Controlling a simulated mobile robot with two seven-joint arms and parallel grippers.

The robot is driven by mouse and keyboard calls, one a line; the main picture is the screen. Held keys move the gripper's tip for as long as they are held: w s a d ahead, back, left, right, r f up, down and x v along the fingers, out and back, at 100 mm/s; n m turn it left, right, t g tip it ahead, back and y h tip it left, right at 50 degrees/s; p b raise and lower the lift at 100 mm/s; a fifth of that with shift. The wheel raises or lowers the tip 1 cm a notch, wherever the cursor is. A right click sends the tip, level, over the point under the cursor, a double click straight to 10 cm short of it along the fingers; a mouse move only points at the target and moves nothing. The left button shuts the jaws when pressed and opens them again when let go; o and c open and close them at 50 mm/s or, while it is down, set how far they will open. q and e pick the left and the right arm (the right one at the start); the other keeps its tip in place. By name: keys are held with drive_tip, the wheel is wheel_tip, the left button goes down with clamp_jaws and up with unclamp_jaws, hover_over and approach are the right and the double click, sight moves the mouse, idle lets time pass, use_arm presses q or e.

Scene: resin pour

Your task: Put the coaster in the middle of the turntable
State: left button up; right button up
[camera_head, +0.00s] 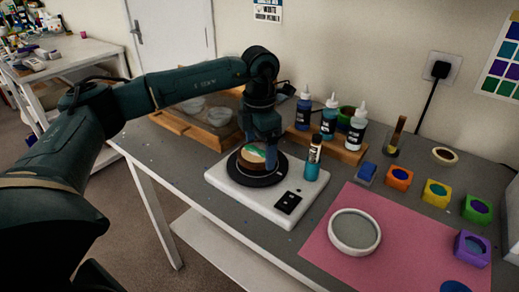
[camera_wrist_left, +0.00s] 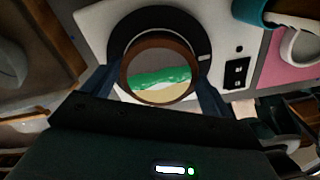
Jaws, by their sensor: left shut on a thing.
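The coaster (camera_head: 254,155) is round, with a brown rim and a green, cream and greyish top; it also shows in the left wrist view (camera_wrist_left: 160,78). The turntable has a dark round plate (camera_head: 262,179) on a white base (camera_head: 235,192). In the wrist view the dark plate (camera_wrist_left: 128,24) shows around the coaster's far side. My left gripper (camera_head: 266,157) is shut on the coaster, one finger on each side, at the plate. I cannot tell whether the coaster touches the plate. My right gripper is not in view.
Several dropper bottles (camera_head: 329,118) stand in a wooden rack behind. A pink mat (camera_head: 380,240) with a round white-rimmed dish (camera_head: 354,231) lies at the front right. Coloured blocks (camera_head: 436,193) stand to the right.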

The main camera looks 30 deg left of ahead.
use_arm(q)
drive_tip(key=shift+f, duration=0.75)
drive_tip(key=shift+f, duration=0.1)
drive_tip(key=o, duration=0.8)
drive_tip(key=shift+o, duration=0.2)
